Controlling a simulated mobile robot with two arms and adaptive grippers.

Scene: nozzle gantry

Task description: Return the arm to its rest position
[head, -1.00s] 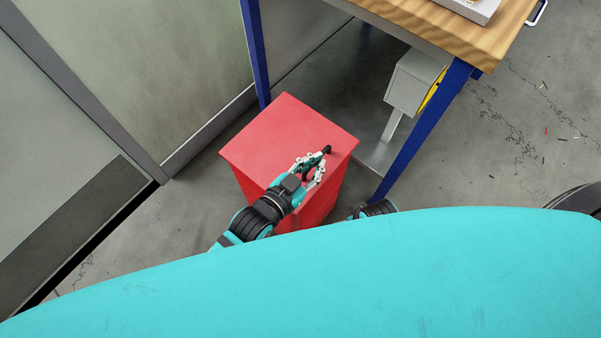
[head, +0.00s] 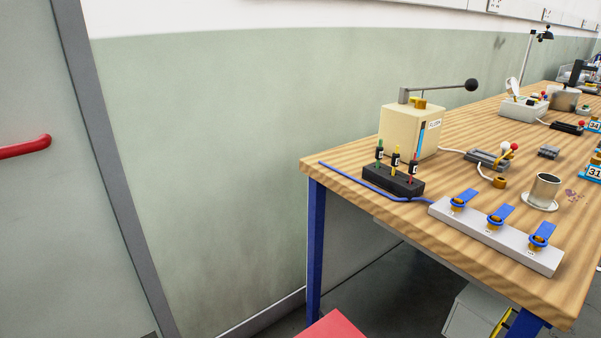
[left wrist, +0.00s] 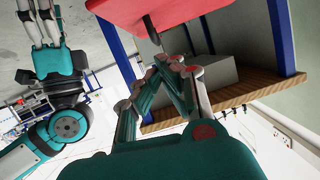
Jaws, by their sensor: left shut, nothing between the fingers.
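My left gripper (left wrist: 168,62) shows in the left wrist view, its fingertips together with nothing between them. It is just short of a red box (left wrist: 205,10) and apart from it as far as I can see. A small dark piece (left wrist: 152,30) shows against the red box edge, beyond the fingertips. My right arm's gripper (left wrist: 38,18) shows at the upper left of the same view; its finger opening is unclear.
The wooden workbench (head: 345,183) fills the right of the head view. It bears a cream press (head: 400,130), a black stand with coloured nozzles (head: 393,182) and a grey rail with blue clips (head: 480,228). A door with a red handle (head: 25,147) stands at the left.

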